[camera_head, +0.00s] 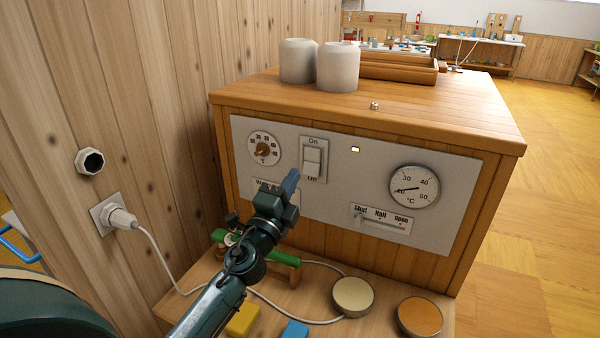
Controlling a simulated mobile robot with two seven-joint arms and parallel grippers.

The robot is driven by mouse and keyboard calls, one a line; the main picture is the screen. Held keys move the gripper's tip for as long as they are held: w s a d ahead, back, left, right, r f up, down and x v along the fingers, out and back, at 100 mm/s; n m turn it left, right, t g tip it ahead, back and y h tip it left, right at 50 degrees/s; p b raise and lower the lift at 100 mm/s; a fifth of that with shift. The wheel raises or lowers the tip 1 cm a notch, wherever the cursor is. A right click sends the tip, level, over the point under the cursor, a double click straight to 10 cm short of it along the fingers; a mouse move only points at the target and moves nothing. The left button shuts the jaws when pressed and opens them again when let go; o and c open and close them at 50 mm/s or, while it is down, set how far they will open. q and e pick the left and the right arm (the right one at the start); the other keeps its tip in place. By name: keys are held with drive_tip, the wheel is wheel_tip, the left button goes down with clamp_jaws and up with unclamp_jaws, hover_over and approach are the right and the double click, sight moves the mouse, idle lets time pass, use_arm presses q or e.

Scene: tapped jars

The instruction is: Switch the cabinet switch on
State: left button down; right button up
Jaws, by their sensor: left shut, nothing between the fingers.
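The cabinet switch (313,162) is a white rocker on a grey plate, with "On" printed above it and "Off" below it. It sits on the white front panel (345,180) of the wooden cabinet. My left gripper (291,180) is shut and empty, its tip just below and left of the switch, near the "Off" end. I cannot tell whether the tip touches the panel. A small lit yellowish square (355,149) is right of the switch. My right gripper is not in view.
The panel also holds a knob dial (263,148), a temperature gauge (414,187) and a slider (381,220). Two grey jars (338,67) and a wooden tray (400,70) stand on the cabinet (470,120). A cable runs from the wall plug (121,218). Round lids (353,296) lie below.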

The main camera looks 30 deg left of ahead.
use_arm(q)
drive_tip(key=shift+s+f, duration=0.1)
drive_tip(key=shift+s, duration=2.65)
drive_tip(key=s+d+f+n+g+h, duration=0.1)
drive_tip(key=s+d+f+n+g, duration=0.25)
drive_tip(key=f, duration=0.45)
drive_tip(key=s+d+f+n+g, duration=0.2)
drive_tip(key=s+f+n, duration=0.25)
drive_tip(key=f, duration=0.35)
drive_tip(key=s+d+f+n+g+h, duration=0.3)
drive_tip(key=s+d+f+n+g, duration=0.2)
drive_tip(key=s+d+f, duration=0.4)
wheel_tip(320, 180, down, 2)
drive_tip(key=shift+s+f+n+h+p, duration=0.1)
drive_tip(key=shift+s+n+h+p, duration=0.25)
drive_tip(key=shift+s+n, duration=0.55)
